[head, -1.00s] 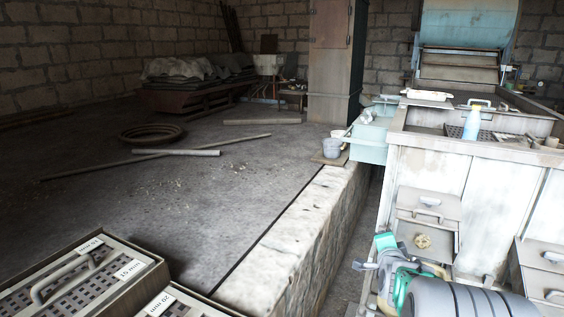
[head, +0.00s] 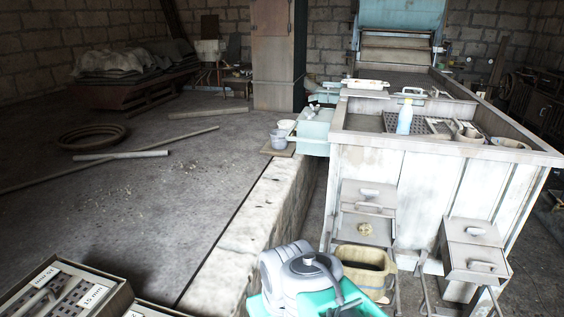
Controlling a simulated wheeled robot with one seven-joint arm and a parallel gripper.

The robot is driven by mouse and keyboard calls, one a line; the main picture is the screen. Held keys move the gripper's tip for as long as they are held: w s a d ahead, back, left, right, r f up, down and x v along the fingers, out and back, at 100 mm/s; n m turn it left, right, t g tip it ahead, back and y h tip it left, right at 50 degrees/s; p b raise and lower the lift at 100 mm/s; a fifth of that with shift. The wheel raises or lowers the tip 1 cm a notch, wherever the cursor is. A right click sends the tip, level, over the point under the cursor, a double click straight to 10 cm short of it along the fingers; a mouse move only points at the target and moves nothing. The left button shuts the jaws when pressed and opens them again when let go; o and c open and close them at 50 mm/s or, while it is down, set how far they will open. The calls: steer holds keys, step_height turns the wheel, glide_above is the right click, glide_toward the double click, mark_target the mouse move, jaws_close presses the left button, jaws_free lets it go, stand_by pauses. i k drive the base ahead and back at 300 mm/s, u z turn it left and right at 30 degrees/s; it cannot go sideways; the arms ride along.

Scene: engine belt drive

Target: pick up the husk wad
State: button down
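The husk wad (head: 365,229) is a small, rounded, tan clump. It rests on the lower part of a grey metal spout box (head: 368,196) on the front of the pale machine, right of the middle in the head view. My arm, grey with teal parts, shows at the bottom centre, left of and below the wad. I cannot make out my gripper's fingers. The wad is apart from the visible arm and nothing covers it.
A worn yellowish bin (head: 366,262) stands below the wad, just right of my arm. A second metal spout box (head: 474,250) juts out to the right. A stone ledge (head: 240,228) runs along the left. Slotted screens (head: 75,291) lie at the lower left.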

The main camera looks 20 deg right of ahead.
mark_target(365, 230)
steer(key=z, duration=1.2)
